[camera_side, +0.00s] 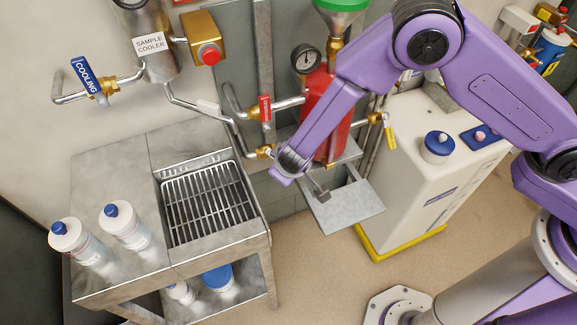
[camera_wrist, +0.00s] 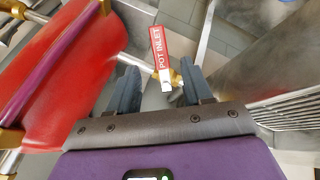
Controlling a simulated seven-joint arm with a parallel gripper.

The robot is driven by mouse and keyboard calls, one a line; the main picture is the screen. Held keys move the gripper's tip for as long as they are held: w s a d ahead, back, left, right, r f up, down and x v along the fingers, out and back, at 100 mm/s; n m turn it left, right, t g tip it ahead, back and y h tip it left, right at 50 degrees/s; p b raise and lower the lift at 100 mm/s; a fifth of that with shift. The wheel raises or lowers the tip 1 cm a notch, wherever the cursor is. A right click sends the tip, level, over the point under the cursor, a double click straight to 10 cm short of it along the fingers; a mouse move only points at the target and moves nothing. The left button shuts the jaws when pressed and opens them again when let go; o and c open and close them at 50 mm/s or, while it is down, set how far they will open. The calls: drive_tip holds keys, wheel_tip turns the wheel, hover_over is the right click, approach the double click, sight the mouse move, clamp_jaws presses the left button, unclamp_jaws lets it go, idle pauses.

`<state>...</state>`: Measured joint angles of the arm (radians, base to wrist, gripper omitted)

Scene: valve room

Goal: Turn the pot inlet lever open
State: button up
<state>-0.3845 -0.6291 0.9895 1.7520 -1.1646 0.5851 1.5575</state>
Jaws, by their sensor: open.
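The pot inlet lever (camera_wrist: 160,52) is a red handle with a white-lettered POT INLET label and a white end piece, on a brass valve. In the wrist view it stands beyond and between the fingertips of my gripper (camera_wrist: 158,67). My gripper is open, with one dark finger on each side of the handle's line; I cannot tell whether either touches it. In the side view a red lever (camera_side: 265,108), apparently the same one, stands upright on a pipe left of the red pot (camera_side: 318,110). My fingers are not clear in the side view.
The steel sink with its grating (camera_side: 208,200) is left of my wrist. A grey shelf (camera_side: 345,208) is below the pot, and a yellow-handled valve (camera_side: 389,135) is to the right. The blue cooling lever (camera_side: 86,76) is far left. Bottles (camera_side: 124,228) stand on the bench.

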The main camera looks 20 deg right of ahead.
drive_tip(key=x, duration=0.8)
drive_tip(key=shift+w+f, duration=0.1)
drive_tip(key=shift+f, duration=0.1)
clamp_jaws()
